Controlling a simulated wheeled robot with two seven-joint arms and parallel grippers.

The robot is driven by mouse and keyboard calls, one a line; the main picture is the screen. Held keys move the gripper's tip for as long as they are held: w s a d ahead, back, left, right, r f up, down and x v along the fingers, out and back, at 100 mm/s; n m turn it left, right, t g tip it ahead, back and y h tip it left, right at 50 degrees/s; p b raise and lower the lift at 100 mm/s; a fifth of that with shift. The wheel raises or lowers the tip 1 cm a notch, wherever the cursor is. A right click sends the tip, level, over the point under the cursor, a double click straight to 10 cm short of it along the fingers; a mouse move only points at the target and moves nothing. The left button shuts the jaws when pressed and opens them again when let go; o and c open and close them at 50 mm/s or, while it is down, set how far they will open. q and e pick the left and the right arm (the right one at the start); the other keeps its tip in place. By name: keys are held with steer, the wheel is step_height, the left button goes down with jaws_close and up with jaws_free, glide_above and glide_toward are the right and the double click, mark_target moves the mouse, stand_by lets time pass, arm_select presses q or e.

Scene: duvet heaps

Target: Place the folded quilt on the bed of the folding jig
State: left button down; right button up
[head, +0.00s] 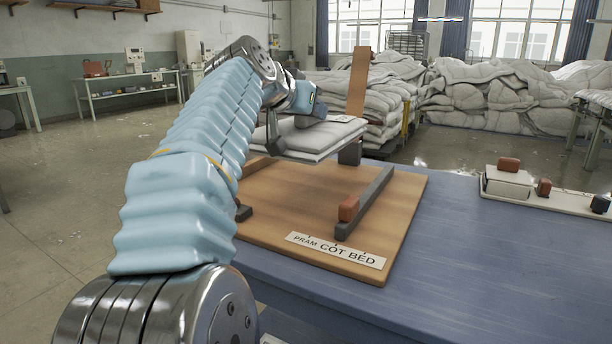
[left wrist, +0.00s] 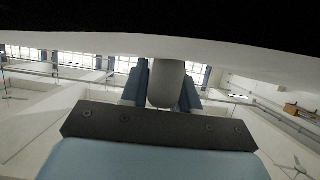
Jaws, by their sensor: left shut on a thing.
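The folded quilt (head: 312,143) is a flat, pale grey-white stack over the far end of the folding jig. The jig is a wooden board (head: 290,205) with dark side rails (head: 368,200) and a "PRAM COT BED" label (head: 336,251). The quilt hides the board's far part; I cannot tell whether it touches the bed. My right gripper is out of view.
A tall wooden upright (head: 358,82) stands just behind the quilt. A red-brown block (head: 348,208) sits at the right rail's near end. A pale tray (head: 540,200) with blocks is at the right of the blue table (head: 470,270). Duvet heaps (head: 500,95) lie behind.

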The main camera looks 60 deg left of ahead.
arm_select(q)
steer(key=w+a+f, duration=0.1)
steer(key=a, duration=0.1)
steer(key=w+a+f, duration=0.1)
steer(key=a, duration=0.2)
steer(key=w+a+f, duration=0.1)
steer(key=a, duration=0.1)
steer(key=shift+w+a+f, duration=0.1)
steer(key=shift+a+f, duration=0.2)
steer(key=shift+a, duration=0.05)
steer(key=shift+w+a+f+b, duration=0.35)
steer(key=shift+a+f, duration=0.45)
steer(key=shift+f, duration=0.75)
steer(key=shift+w+a+f+b, duration=0.1)
steer(key=shift+w+a+f, duration=0.35)
steer(key=shift+a+f, duration=0.75)
steer(key=shift+w+a+f+b, duration=0.25)
steer(key=shift+w+a+f, duration=0.2)
steer(key=shift+f, duration=1.4)
steer(key=shift+f, duration=0.2)
steer(key=c, duration=0.8)
jaws_free()
steer(key=shift+c, duration=0.2)
